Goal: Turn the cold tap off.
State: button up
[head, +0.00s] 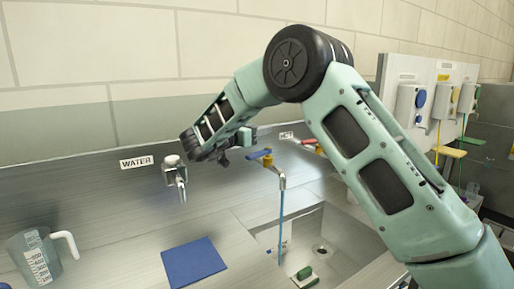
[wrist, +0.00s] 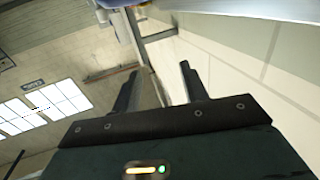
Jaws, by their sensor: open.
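The sink tap has a blue lever (head: 262,155) on its left, a red lever (head: 304,143) on its right and a brass-coloured spout (head: 281,178). A thin blue stream (head: 280,222) runs from the spout down into the basin. My gripper (head: 238,148) is in front of the back wall, just left of the blue lever, with a small gap seeming to lie between them. In the wrist view my gripper (wrist: 162,82) has its two dark fingers apart with nothing between them. Part of a blue-purple thing shows at the top edge there; I cannot tell what it is.
A measuring jug (head: 38,258) and a blue mat (head: 194,262) are on the steel counter.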

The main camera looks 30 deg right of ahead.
jog(key=shift+r, duration=1.2)
